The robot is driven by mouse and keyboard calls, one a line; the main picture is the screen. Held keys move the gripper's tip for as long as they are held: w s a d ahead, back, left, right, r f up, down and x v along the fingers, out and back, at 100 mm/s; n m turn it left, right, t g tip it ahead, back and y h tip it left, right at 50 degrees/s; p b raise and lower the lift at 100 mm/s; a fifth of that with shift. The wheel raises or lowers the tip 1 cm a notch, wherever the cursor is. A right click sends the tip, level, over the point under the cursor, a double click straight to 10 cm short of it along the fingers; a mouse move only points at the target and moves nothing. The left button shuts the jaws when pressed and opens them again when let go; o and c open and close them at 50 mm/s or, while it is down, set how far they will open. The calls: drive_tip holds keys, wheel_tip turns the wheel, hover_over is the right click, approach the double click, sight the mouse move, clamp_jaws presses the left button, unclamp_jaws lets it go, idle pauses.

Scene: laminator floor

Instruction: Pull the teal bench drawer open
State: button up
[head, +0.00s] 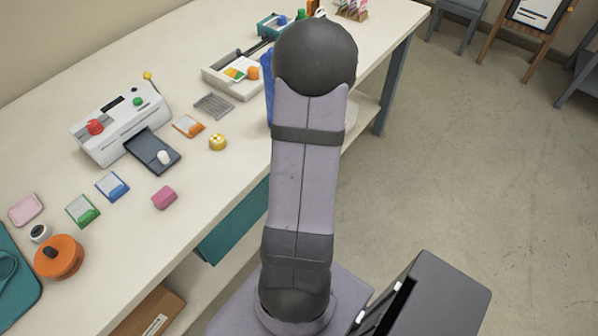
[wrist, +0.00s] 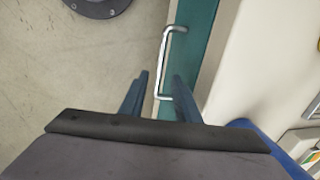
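The teal bench drawer (wrist: 196,38) shows in the wrist view as a teal front beside the pale bench edge. In the head view its teal face (head: 235,224) is under the benchtop, partly hidden by my arm. I cannot tell whether it stands out from the bench. A silver bar handle (wrist: 167,48) is on the drawer front. My gripper (wrist: 160,78) is open, with one blue finger on each side of the handle's lower end in the wrist view. Contact with the handle cannot be told. My arm hides the gripper and handle in the head view.
The benchtop (head: 130,240) holds a white laminator (head: 118,125), an orange round container (head: 58,257), a pink block (head: 164,197) and a white tray (head: 232,84). A cardboard box (head: 150,310) is below the bench. The floor (head: 460,180) right of the bench is mostly clear.

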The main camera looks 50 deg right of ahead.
drive_tip(key=shift+w+f, duration=0.2)
drive_tip(key=shift+f, duration=0.95)
drive_tip(key=shift+w+f, duration=0.2)
drive_tip(key=shift+f, duration=0.9)
drive_tip(key=shift+c, duration=0.5)
clamp_jaws()
drive_tip(key=shift+s, duration=0.1)
